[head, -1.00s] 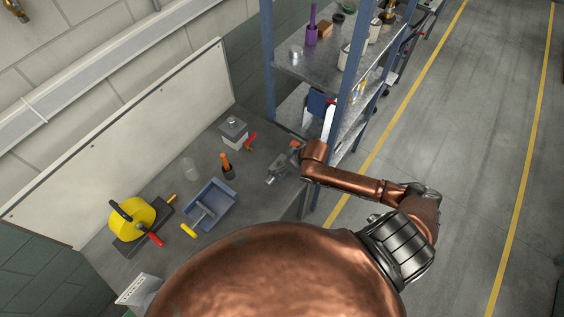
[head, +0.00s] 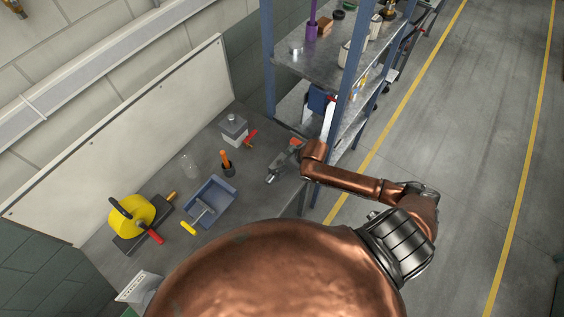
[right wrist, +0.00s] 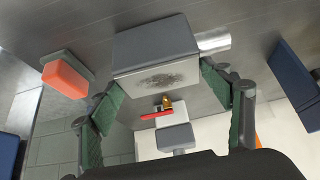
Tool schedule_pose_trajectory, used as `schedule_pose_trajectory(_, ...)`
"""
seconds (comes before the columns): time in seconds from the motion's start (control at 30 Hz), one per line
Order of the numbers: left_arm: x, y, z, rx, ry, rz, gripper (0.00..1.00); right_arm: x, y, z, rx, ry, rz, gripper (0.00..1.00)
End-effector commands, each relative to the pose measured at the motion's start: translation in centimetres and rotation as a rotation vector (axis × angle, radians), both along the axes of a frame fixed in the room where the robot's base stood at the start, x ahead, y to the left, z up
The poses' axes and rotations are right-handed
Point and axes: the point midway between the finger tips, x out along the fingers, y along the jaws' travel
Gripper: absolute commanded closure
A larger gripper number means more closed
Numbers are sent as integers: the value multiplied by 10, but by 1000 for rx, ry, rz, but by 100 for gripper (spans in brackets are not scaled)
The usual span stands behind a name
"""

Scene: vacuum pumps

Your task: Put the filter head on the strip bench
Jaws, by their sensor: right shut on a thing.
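In the right wrist view, a grey block with a pale, dark-smudged face and a silver pipe stub (right wrist: 214,41) appears to be the filter head (right wrist: 155,50). My right gripper (right wrist: 163,84) has its green-padded fingers shut on the block, one on each side. In the head view, my right gripper (head: 292,158) is low over the right end of the grey strip bench (head: 262,160). The small grey and silver shape there is partly hidden by my arm. I cannot tell whether the block touches the bench. My left gripper is out of view.
The bench holds a blue tray (head: 222,208), a yellow round tool (head: 130,217), an orange-handled tool (head: 226,160), a clear jar (head: 190,166) and a grey-lidded box (head: 234,131). A blue-posted shelf rack (head: 345,95) stands close beyond its right end.

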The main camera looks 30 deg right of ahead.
Motion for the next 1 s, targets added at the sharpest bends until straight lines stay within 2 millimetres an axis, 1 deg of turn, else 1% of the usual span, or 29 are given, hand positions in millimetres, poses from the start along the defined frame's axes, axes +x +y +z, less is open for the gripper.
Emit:
schedule_pose_trajectory(0.5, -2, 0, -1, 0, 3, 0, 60, 0, 0, -5, 0, -1, 0, 57)
schedule_pose_trajectory(0.53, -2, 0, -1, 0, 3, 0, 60, 1, 0, -4, 1, -2, 0, 26)
schedule_pose_trajectory(0.8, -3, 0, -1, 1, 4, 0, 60, 0, 0, -4, 0, -1, 0, 8)
schedule_pose_trajectory(1.0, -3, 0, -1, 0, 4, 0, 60, 0, 0, -4, 0, -1, 0, 8)
